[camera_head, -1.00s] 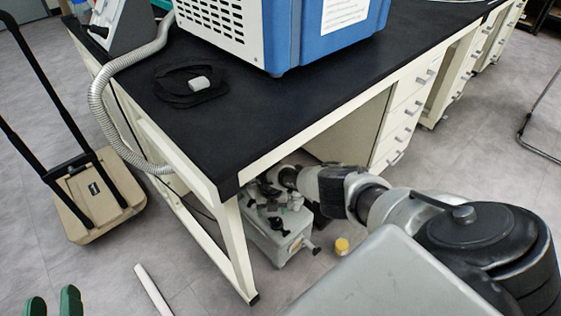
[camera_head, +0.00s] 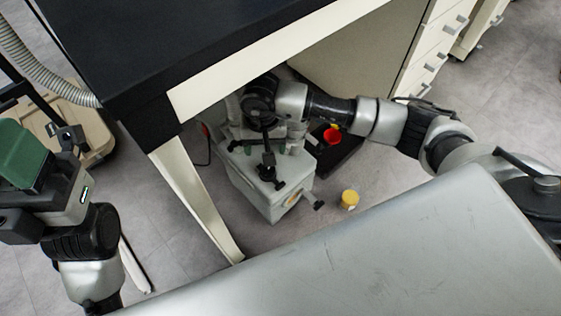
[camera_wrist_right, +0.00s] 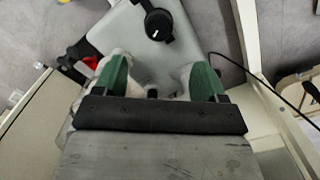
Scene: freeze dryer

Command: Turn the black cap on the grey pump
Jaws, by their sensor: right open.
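The grey pump (camera_head: 262,195) stands on the floor under the bench edge. A black cap (camera_head: 267,173) sits on its top; in the right wrist view the round black cap (camera_wrist_right: 158,24) is on the pale pump body (camera_wrist_right: 130,35). My right gripper (camera_wrist_right: 159,72) is over the pump, its two green fingers wide apart with no cap between them. The cap lies a little beyond the fingertips, roughly centred between them. In the head view my right wrist hides part of the pump. My left gripper (camera_head: 22,155) is at the far left, away from the pump; its finger gap is unclear.
The black-topped bench (camera_head: 200,45) overhangs the pump, with a pale leg (camera_head: 195,195) to its left and drawers (camera_head: 425,70) to the right. A yellow-topped container (camera_head: 349,199) and a red item (camera_head: 332,134) on a dark tray stand right of the pump.

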